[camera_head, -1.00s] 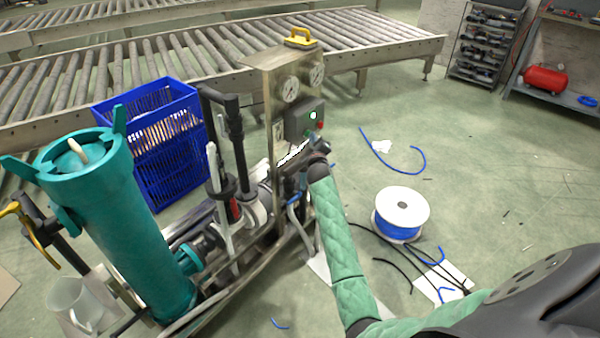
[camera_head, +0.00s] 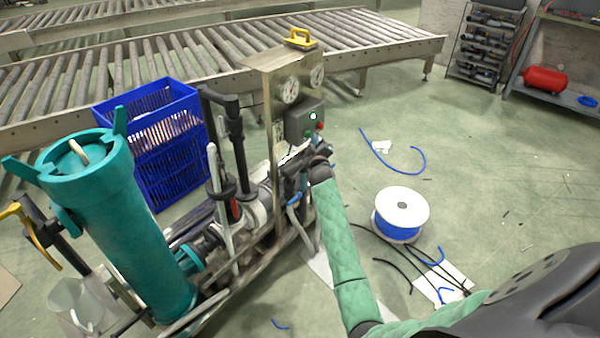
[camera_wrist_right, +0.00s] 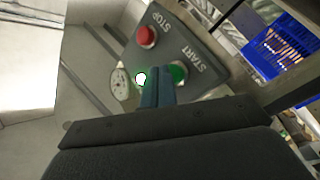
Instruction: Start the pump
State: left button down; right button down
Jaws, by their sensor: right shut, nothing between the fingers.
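The grey control box (camera_head: 297,122) is fixed to the steel panel of the pump skid. In the right wrist view it carries a red STOP button (camera_wrist_right: 146,36) and a green START button (camera_wrist_right: 179,72). A round lamp (camera_wrist_right: 140,78) glows bright white with a green rim; it also glows in the head view (camera_head: 313,116). My right gripper (camera_wrist_right: 157,76) is shut and empty, its fingertips beside the START button and overlapping its edge. I cannot tell whether they touch it. In the head view the right gripper (camera_head: 318,148) is just below the box. My left gripper is out of view.
Two gauges (camera_head: 290,89) sit above the box. A teal filter vessel (camera_head: 130,220) and upright pipes stand to the left, with blue crates (camera_head: 165,180) behind. A blue hose spool (camera_head: 402,208) and loose hoses lie on the floor to the right.

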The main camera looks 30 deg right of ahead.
jog(key=s+p, duration=0.1)
jog(key=s+d, duration=0.1)
jog(key=s, duration=0.1)
jog(key=s+d+p, duration=0.1)
jog(key=s, duration=0.1)
jog(key=shift+s+d+p, duration=0.15)
jog(key=shift+s+p, duration=0.1)
jog(key=shift+p, duration=0.05)
dwell(0.9)
